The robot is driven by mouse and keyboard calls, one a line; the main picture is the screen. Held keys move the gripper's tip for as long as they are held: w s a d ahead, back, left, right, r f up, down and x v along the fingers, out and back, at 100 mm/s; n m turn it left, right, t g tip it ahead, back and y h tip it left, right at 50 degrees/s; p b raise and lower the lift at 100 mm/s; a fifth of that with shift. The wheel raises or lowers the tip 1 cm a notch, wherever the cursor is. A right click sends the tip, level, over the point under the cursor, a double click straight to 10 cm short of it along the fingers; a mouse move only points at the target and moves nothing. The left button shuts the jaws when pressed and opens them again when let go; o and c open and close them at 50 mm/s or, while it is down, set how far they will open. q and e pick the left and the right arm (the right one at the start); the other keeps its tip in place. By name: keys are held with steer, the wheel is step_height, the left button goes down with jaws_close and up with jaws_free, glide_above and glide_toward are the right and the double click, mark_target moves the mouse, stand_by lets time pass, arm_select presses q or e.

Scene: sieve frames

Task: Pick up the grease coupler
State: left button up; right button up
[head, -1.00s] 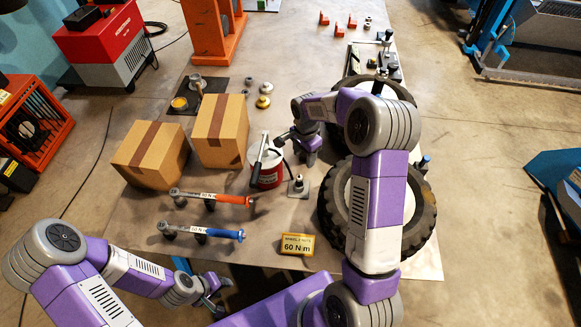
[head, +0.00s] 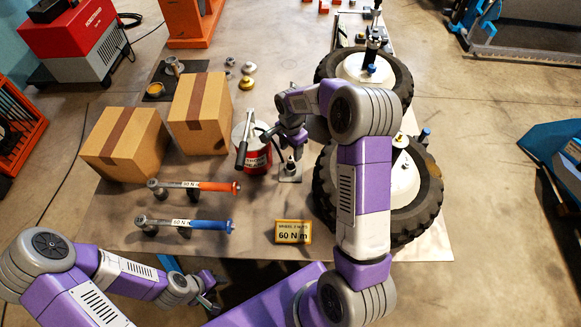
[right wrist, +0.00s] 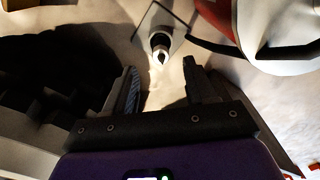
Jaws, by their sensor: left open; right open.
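The grease coupler (head: 291,167) appears to be the small upright fitting with a dark body and bright metal tip. It stands on a grey square plate (head: 284,178) between the red and white grease bucket (head: 256,160) and the tyres. In the right wrist view the coupler (right wrist: 160,46) is just ahead of the fingertips, roughly centred between them. My right gripper (right wrist: 160,80) is open and empty, and in the head view (head: 291,148) it hangs just above and behind the coupler. My left gripper (head: 214,294) is open and empty near the front edge, away from the coupler.
The bucket's pump and black hose lie close left of the right gripper. Two torque wrenches (head: 185,225), two cardboard boxes (head: 125,145) and a yellow 60 N·m sign (head: 293,232) surround the middle.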

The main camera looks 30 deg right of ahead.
mark_target(291, 158)
step_height(291, 158, down, 7)
steer(key=shift+r+b, duration=0.2)
steer(key=shift+b, duration=0.1)
jaws_close()
